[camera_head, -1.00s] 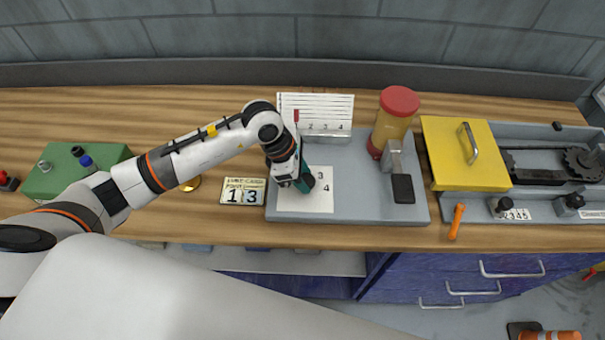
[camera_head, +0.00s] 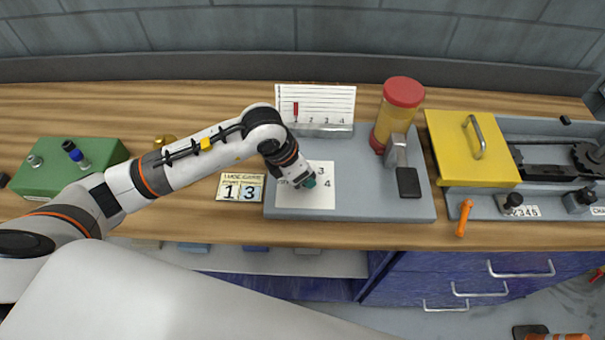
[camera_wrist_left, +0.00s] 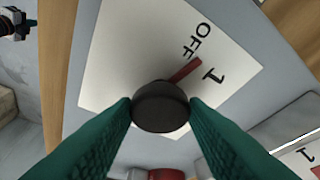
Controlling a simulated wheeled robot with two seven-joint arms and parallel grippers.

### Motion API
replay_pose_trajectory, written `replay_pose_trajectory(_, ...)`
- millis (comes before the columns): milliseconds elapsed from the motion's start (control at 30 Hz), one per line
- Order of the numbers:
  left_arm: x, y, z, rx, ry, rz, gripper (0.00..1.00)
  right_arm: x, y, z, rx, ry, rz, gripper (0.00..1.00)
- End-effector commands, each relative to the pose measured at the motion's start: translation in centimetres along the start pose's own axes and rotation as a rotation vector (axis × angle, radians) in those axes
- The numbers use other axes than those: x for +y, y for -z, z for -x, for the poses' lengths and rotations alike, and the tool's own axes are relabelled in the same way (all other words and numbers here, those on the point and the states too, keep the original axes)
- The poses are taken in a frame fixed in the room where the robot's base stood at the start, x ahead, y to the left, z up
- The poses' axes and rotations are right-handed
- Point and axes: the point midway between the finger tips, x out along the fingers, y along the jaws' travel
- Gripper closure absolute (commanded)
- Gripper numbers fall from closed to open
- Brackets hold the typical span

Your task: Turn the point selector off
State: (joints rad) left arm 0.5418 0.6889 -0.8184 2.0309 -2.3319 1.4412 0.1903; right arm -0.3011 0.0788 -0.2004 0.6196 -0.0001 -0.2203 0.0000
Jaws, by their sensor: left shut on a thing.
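The point selector is a dark round knob (camera_wrist_left: 160,106) with a red pointer (camera_wrist_left: 185,70), on a white dial plate (camera_wrist_left: 120,55) marked OFF and 1 in the left wrist view. The pointer lies between the OFF and 1 marks. My left gripper (camera_wrist_left: 160,112) has its green fingers on both sides of the knob, shut on it. In the head view, my left gripper (camera_head: 309,182) is over the white dial plate (camera_head: 322,202), where 3 and 4 show. The knob is hidden there. My right gripper is in neither view.
The grey base board (camera_head: 350,210) also carries a red-topped yellow cylinder (camera_head: 397,110) and a lined card (camera_head: 325,98) behind. A lube card (camera_head: 241,187) reading 1 3 lies left. A yellow cover (camera_head: 465,150) stands right, and a green box (camera_head: 70,168) far left.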

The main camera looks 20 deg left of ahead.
Motion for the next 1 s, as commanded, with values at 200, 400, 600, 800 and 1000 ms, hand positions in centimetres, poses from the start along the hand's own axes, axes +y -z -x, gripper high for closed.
replay_pose_trajectory(200, 0.1, 0.1, -0.1, 0.004, 0.054, 0.124, 0.83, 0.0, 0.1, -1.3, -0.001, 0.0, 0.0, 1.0)
replay_pose_trajectory(400, 0.1, 0.1, 0.0, 0.003, 0.084, 0.197, 0.83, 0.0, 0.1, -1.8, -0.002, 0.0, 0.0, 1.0)
replay_pose_trajectory(600, 0.1, 0.1, 0.1, 0.002, 0.096, 0.228, 0.83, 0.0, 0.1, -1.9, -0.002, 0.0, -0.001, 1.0)
replay_pose_trajectory(800, 0.1, 0.1, 0.1, 0.002, 0.098, 0.232, 0.83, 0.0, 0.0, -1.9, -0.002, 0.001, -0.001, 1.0)
replay_pose_trajectory(1000, 0.1, 0.1, 0.1, 0.002, 0.097, 0.232, 0.83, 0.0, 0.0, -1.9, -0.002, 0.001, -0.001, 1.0)
